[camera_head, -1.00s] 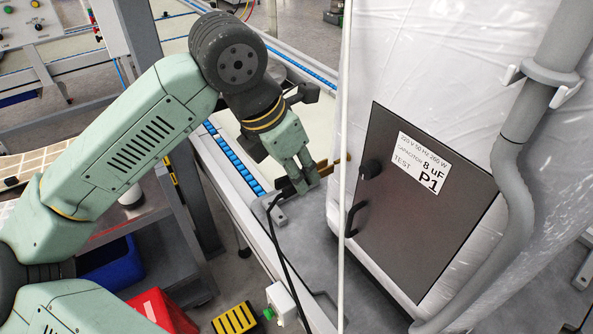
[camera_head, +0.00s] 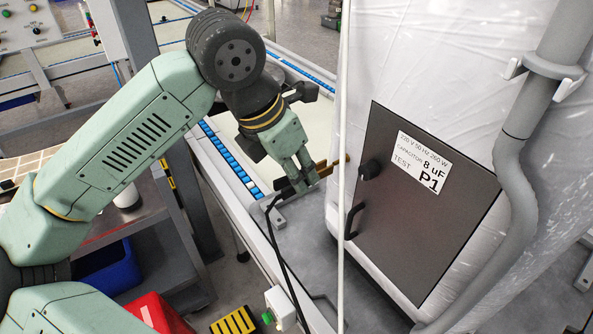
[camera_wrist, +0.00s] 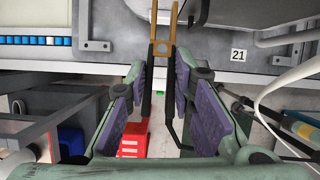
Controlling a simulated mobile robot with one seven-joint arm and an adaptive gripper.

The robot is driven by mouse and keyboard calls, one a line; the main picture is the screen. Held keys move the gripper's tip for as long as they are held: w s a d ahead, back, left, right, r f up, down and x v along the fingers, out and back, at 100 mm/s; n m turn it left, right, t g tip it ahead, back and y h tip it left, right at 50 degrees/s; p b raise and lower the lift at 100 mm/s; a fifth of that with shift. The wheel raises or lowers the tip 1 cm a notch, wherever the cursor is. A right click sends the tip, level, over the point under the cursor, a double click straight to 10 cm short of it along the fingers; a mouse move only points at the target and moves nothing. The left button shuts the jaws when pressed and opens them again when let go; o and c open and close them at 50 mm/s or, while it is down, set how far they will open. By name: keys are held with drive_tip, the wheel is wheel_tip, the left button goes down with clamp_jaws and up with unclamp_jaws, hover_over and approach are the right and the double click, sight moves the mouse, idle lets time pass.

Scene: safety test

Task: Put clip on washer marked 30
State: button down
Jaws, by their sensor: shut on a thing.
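My gripper (camera_head: 304,178) is shut on the clip (camera_wrist: 162,52), beside the wrapped machine's dark panel. In the wrist view, the clip's brass-coloured jaws point away from my gripper (camera_wrist: 161,80), over a grey metal surface. Its black handles run back between my purple finger pads. A bit of the brass part (camera_head: 322,167) shows past my fingertips in the head view. I cannot tell whether the clip touches anything. No washer marked 30 can be made out; a small tag reading 21 (camera_wrist: 238,55) lies to the right of the clip in the wrist view.
The plastic-wrapped machine (camera_head: 460,80) with a panel (camera_head: 405,235) labelled P1 stands close to the right. A metal bracket (camera_wrist: 96,46) sits left of the clip. A black cable (camera_head: 281,260) hangs below my gripper. Red (camera_head: 158,315) and blue (camera_head: 108,270) bins stand lower left.

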drive_tip(key=shift+w+d, duration=0.1)
drive_tip(key=shift+d, duration=0.05)
idle(0.3)
drive_tip(key=shift+w+d+b, duration=0.35)
drive_tip(key=shift+w+d, duration=0.15)
drive_tip(key=shift+d, duration=0.2)
drive_tip(key=shift+w+d, duration=0.15)
idle(0.4)
drive_tip(key=shift+w+d+b, duration=0.2)
drive_tip(key=shift+d+b, duration=0.1)
drive_tip(key=shift+b, duration=0.3)
idle(0.4)
drive_tip(key=c, duration=1.3)
unclamp_jaws()
